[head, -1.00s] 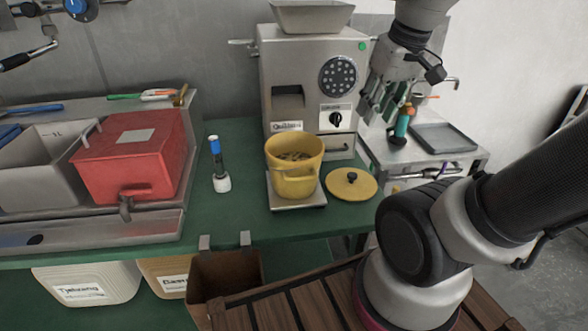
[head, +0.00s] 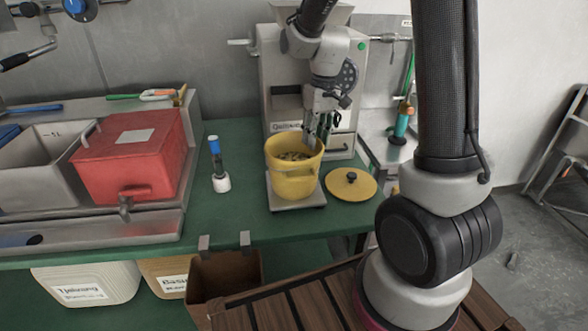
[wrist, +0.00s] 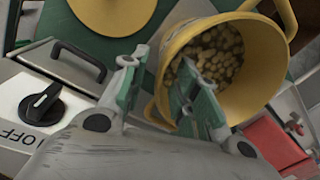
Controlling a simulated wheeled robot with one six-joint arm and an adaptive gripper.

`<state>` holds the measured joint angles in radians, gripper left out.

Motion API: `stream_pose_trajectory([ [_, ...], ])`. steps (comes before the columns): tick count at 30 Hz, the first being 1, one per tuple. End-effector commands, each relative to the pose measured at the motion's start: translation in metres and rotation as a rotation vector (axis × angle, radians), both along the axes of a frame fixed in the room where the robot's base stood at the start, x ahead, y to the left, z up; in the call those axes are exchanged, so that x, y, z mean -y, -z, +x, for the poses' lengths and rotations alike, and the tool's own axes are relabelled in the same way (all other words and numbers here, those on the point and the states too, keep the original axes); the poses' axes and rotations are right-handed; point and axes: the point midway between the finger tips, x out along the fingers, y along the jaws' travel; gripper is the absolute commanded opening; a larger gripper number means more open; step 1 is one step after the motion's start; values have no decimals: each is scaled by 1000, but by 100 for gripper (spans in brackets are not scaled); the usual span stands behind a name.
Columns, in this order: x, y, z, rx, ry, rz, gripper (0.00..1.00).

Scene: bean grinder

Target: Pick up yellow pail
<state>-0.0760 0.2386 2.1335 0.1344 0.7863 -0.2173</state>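The yellow pail (head: 292,183) stands upright on a small metal plate (head: 317,199) on the green bench, with beans inside. In the wrist view the pail (wrist: 262,65) fills the upper right, its mouth facing me and a handle at its rim. My gripper (head: 319,138) is at the pail's far right rim in the head view. In the wrist view my gripper (wrist: 158,70) is open, with one green finger over the mouth and the other outside, so the rim lies between them. Whether either finger touches the pail I cannot tell.
The metal grinder (head: 277,75) stands close behind the pail. A yellow lid (head: 350,186) with a black knob lies right of it.

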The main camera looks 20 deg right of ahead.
Motion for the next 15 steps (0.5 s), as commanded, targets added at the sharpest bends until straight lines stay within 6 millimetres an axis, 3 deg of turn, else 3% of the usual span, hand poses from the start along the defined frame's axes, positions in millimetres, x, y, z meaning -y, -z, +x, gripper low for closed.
stream_pose_trajectory([
  [10,-3,50,-7,-3,0,-1,30],
  [15,-4,62,-7,0,1,-1,30],
])
